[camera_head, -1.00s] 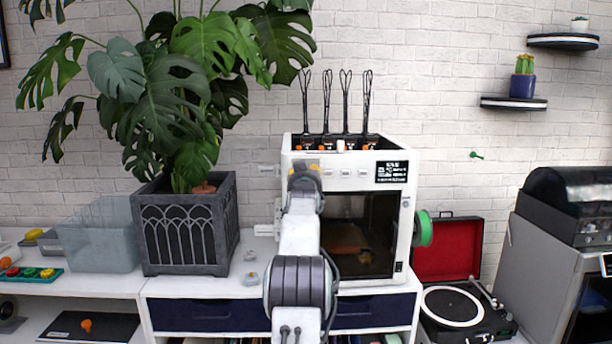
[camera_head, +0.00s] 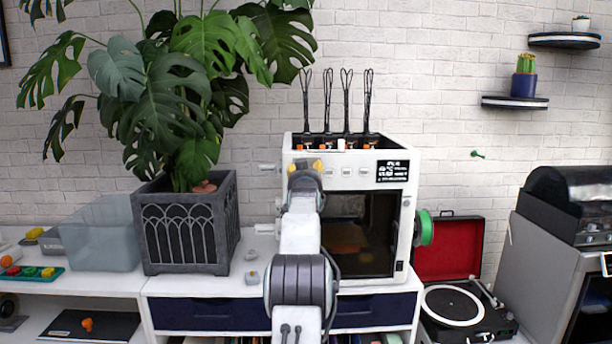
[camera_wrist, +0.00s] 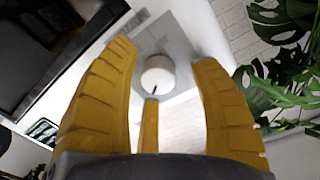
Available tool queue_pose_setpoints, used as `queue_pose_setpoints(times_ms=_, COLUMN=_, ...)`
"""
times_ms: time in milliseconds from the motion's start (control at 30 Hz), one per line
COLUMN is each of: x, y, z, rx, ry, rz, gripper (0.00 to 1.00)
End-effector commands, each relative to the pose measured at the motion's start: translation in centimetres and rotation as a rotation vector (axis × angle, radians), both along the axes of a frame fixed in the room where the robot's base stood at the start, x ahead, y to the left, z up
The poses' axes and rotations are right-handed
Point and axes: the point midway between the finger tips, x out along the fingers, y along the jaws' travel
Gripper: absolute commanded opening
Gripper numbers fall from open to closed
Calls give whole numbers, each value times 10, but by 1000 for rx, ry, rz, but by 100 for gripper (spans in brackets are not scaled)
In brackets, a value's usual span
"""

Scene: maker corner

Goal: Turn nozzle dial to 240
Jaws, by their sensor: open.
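The white 3D printer (camera_head: 348,215) stands on the cabinet, its small display (camera_head: 393,171) at the upper right of the front; its text is too small to read. In the wrist view a round white dial (camera_wrist: 158,76) with a dark mark at its lower edge sits on a grey plate (camera_wrist: 175,35). My gripper (camera_wrist: 163,62) is open, its yellow fingers to the left and right of the dial, apart from it as far as I can tell. In the head view my gripper (camera_head: 305,163) is at the printer's upper left front and hides that part.
A large potted plant (camera_head: 188,225) stands left of the printer, leaves spreading above. A clear bin (camera_head: 100,235) is further left. A green spool (camera_head: 424,228) sticks out at the printer's right side, near a turntable (camera_head: 452,306). Small grey pieces (camera_head: 251,278) lie on the cabinet.

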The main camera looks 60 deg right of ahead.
Motion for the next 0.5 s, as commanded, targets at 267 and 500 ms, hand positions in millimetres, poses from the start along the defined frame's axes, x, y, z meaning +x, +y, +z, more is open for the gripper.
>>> queue_pose_setpoints(times_ms=267, x=-4, y=8, z=1, rx=1, ry=1, rz=-1, gripper=56)
queue_pose_setpoints(times_ms=500, x=-15, y=26, z=1, rx=1, ry=0, rz=0, gripper=56)
